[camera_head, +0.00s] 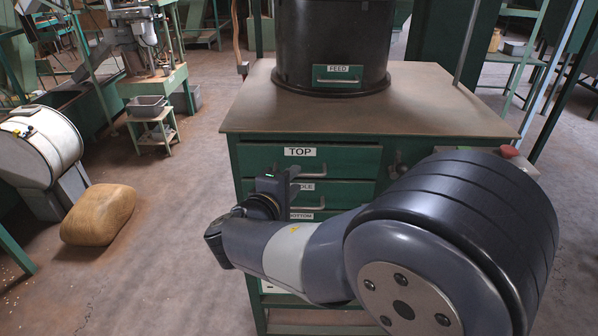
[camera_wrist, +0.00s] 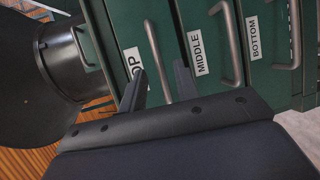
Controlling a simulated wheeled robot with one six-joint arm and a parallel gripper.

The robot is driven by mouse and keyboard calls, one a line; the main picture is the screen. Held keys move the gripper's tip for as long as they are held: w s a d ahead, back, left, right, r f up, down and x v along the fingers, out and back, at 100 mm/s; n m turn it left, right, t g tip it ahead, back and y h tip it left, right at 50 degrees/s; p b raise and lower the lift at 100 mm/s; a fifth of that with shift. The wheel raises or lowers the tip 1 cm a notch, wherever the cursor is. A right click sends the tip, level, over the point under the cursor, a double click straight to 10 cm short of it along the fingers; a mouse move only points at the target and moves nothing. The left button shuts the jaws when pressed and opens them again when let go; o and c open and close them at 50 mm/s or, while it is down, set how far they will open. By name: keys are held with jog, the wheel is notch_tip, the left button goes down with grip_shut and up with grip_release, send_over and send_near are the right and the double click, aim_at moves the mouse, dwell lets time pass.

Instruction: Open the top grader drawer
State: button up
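The top drawer (camera_head: 345,160), labelled TOP, is the uppermost of the green drawers in the cabinet under the wooden top and looks shut. Its bar handle (camera_wrist: 157,55) shows in the wrist view, beside the partly covered TOP label (camera_wrist: 133,62). My gripper (camera_wrist: 157,84) has its two dark fingers apart, one on each side of the handle's lower part in that view. I cannot tell whether they touch it. In the head view my gripper (camera_head: 287,176) is in front of the top drawer's lower left part and hides some of its handle.
The middle drawer (camera_head: 350,194) is just below and looks shut; its handle (camera_wrist: 228,45) is close to my right finger. The bottom drawer's handle (camera_wrist: 294,35) is farther right. A black hopper (camera_head: 333,40) stands on the cabinet top (camera_head: 440,110). A sack (camera_head: 98,214) lies on the floor at left.

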aim_at(299, 176)
jog(key=shift+x, duration=2)
grip_shut()
